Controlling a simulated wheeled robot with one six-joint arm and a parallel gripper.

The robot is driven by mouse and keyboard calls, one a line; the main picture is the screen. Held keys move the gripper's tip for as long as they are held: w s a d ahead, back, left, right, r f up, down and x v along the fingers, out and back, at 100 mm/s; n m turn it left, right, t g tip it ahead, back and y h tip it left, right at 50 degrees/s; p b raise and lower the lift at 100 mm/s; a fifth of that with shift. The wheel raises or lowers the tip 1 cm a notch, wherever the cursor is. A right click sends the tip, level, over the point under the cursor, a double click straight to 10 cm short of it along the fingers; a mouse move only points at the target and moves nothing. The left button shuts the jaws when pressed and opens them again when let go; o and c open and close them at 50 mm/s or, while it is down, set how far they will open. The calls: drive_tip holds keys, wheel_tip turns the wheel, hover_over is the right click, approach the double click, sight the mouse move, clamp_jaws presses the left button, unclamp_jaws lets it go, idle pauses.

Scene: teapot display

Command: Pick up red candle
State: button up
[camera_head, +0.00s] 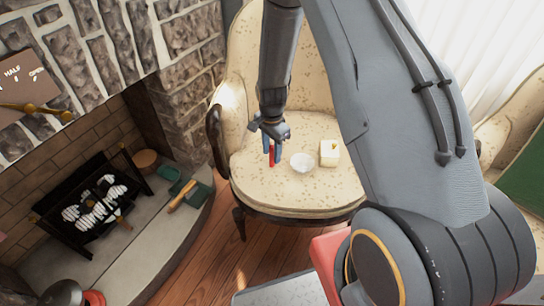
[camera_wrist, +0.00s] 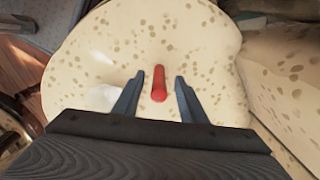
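The red candle (camera_wrist: 159,84) stands out against the cream spotted chair seat in the wrist view. It lies between the two open fingers of my gripper (camera_wrist: 157,98), with a gap showing on each side. In the head view the candle (camera_head: 271,158) shows as a small red strip between the blue-grey fingers of my gripper (camera_head: 271,152), over the seat of the chair. I cannot tell whether the fingertips are level with the candle or above it.
On the chair seat (camera_head: 275,195), a white bowl (camera_head: 302,162) sits just right of my gripper, with a pale yellow block-like object (camera_head: 330,152) beyond it. The chair's dark wooden arm (camera_head: 216,140) rises at the left. A stone fireplace with a log grate (camera_head: 90,205) is farther left.

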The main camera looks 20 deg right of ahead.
sight(272, 166)
wheel_tip(272, 166, down, 3)
drive_tip(key=shift+s+f, duration=0.1)
drive_tip(key=shift+f, duration=0.05)
clamp_jaws()
